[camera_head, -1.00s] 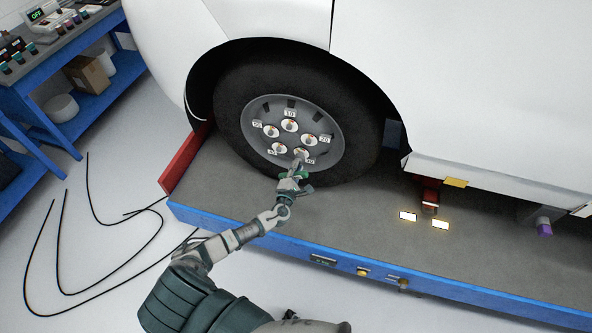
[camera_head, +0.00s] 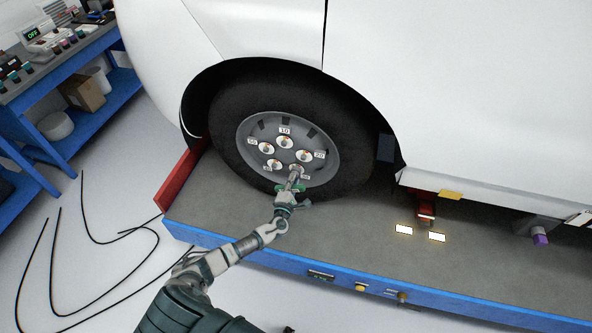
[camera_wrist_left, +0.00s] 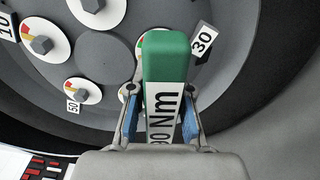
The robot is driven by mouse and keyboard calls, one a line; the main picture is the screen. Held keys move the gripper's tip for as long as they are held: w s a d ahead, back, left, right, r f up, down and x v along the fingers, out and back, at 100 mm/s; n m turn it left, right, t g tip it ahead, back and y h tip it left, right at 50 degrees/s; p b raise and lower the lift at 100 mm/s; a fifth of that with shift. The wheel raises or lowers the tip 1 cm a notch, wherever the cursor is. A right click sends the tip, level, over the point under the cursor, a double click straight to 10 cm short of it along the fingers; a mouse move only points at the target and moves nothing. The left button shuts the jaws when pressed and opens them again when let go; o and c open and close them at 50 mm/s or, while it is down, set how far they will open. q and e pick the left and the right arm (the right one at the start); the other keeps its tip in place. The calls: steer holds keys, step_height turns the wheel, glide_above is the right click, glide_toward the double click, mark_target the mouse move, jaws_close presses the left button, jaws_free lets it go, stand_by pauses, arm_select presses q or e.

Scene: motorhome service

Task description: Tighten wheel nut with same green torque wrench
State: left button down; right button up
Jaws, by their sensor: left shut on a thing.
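The green torque wrench (camera_wrist_left: 167,58) is held in my left gripper (camera_head: 287,194). In the left wrist view the gripper's fingers (camera_wrist_left: 157,118) close on both sides of the wrench body, whose white label ends in "0 Nm". The wheel (camera_head: 287,145) has several nuts on white discs with number tags. The wrench tip (camera_head: 296,172) reaches the lower right nut, beside the tag 30 (camera_wrist_left: 203,40). The wrench hides that nut, so I cannot tell whether it is fully seated. The 50 nut (camera_wrist_left: 81,84) shows uncovered. My right gripper is not in view.
The wheel sits in the white motorhome's arch (camera_head: 270,40) above a grey platform with a blue edge (camera_head: 300,268). A red stop (camera_head: 178,180) stands at its left end. Black cables (camera_head: 100,245) lie on the floor. A blue workbench (camera_head: 75,75) stands at the left.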

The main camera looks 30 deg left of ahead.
arm_select(q)
steer(key=shift+r+m+p, duration=0.1)
steer(key=shift+m+p, duration=0.6)
steer(key=shift+m, duration=1.1)
steer(key=m, duration=0.4)
steer(key=shift+f+m, duration=0.2)
steer(key=shift+m, duration=0.1)
steer(key=shift+v, duration=1.75)
steer(key=shift+s+f, duration=0.1)
steer(key=v, duration=0.3)
steer(key=shift+s+d, duration=0.1)
steer(key=shift+s, duration=0.3)
